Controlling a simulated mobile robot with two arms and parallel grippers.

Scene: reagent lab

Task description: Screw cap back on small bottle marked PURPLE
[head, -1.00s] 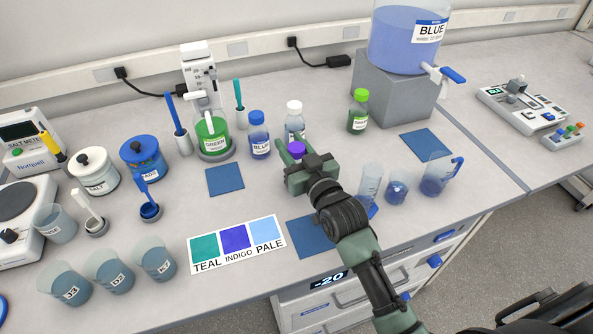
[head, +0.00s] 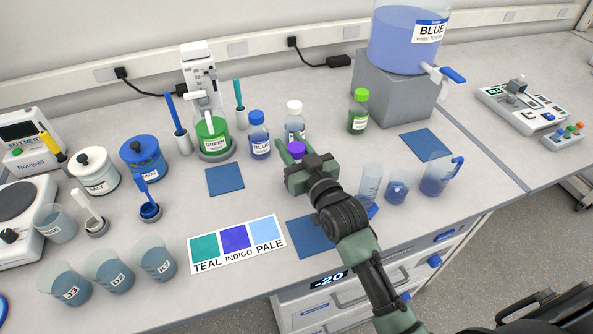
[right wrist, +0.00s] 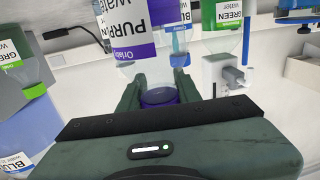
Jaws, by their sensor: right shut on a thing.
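The small PURPLE bottle (right wrist: 140,32) shows in the right wrist view, upside down in the picture, with its label facing the camera. Its purple cap (right wrist: 160,97) is at the bottle's mouth. I cannot tell whether its threads are engaged. In the head view the purple cap (head: 297,148) shows at my right gripper (head: 296,156), which hides most of the bottle. In the right wrist view the fingers of my right gripper (right wrist: 158,94) are shut on the cap from both sides. My left gripper is not in view.
A white-capped bottle (head: 295,108) stands just behind. The BLUE bottle (head: 259,136) is to its left and a green-capped bottle (head: 359,112) to its right. Beakers (head: 436,177) stand right of my arm. A blue mat (head: 225,180) lies bare at left.

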